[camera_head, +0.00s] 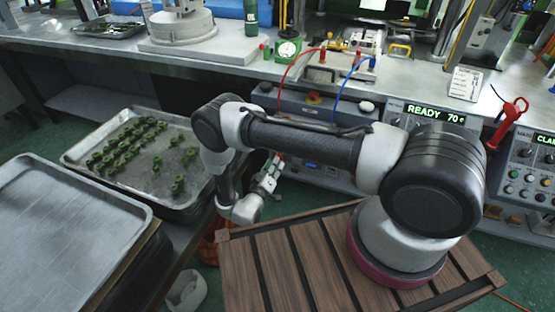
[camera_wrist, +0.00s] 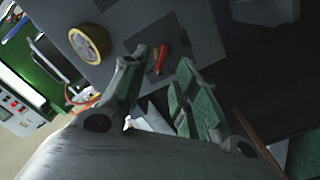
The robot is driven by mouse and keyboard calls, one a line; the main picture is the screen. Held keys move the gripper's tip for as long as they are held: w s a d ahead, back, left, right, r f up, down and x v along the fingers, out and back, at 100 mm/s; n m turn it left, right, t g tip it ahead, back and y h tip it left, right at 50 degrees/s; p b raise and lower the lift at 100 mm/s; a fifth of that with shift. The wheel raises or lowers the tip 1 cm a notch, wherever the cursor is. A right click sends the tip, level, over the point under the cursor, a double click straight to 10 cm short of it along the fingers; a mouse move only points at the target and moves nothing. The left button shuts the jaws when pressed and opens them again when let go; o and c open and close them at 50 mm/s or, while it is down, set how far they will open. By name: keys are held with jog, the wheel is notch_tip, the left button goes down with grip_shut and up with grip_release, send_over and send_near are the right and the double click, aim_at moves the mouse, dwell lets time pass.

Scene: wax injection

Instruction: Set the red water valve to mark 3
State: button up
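A small red lever (camera_wrist: 161,59), which looks like the red water valve, stands on a dark plate on a grey panel in the wrist view. My gripper (camera_wrist: 163,58) is open, with one finger on each side of the lever and a visible gap between them. I cannot tell how near the fingertips are to it in depth. No mark numbers are readable. In the head view my gripper (camera_head: 271,174) hangs low at the front of the bench cabinet, pointing toward it. A bit of red shows near its tips, too small to make out.
A round yellow-rimmed disc (camera_wrist: 90,43) is on the panel beside the lever. A tray of green parts (camera_head: 193,205) lies left of my arm, with an empty tray (camera_head: 48,222) in front. Red and blue hoses (camera_head: 338,85) hang over the bench edge. A display (camera_head: 436,113) reads READY 70.

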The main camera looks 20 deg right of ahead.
jog(key=shift+x, duration=2.15)
grip_shut()
